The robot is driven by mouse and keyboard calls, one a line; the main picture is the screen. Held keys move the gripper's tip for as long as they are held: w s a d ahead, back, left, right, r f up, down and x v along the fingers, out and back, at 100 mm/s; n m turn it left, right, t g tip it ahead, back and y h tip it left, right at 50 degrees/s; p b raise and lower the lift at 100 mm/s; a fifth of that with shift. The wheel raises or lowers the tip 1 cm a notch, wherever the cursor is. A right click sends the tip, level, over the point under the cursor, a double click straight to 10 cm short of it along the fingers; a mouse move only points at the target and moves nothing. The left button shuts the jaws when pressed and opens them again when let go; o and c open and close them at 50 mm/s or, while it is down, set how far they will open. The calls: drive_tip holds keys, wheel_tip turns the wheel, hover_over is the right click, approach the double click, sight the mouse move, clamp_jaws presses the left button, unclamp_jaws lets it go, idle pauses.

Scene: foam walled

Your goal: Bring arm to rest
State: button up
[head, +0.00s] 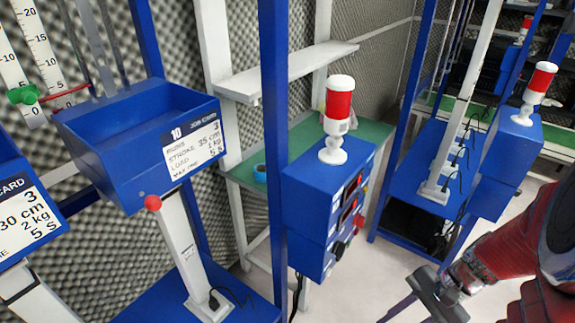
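My arm (520,240), red with a dark joint, comes in from the right edge of the head view. My gripper (405,312) is at the bottom, right of centre, in front of pale floor. Its dark grey body shows, and one thin finger reaches down to the left. The rest of the fingers is cut off by the lower edge, so I cannot tell whether it is open or shut. Nothing is seen held in it.
A blue control box (305,210) with a red-and-white lamp (339,100) stands left of my gripper. Blue posts (273,150) and a blue tray (135,120) with a job card are further left. Another blue station (508,150) stands behind my arm. Pale floor (385,270) lies open between them.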

drive_tip(key=a+r+n+t+h, duration=0.2)
drive_tip(key=r+n, duration=0.2)
drive_tip(key=r, duration=0.2)
drive_tip(key=w+a+r+n+t+h, duration=0.1)
drive_tip(key=a+r+n+t+h, duration=0.1)
drive_tip(key=r, duration=0.5)
drive_tip(key=a+r+n+t+h, duration=0.2)
drive_tip(key=a+r+n+t, duration=0.1)
drive_tip(key=r+n, duration=0.3)
drive_tip(key=shift+w+a+r+h, duration=0.25)
drive_tip(key=shift+a+r, duration=0.25)
drive_tip(key=shift+r, duration=0.25)
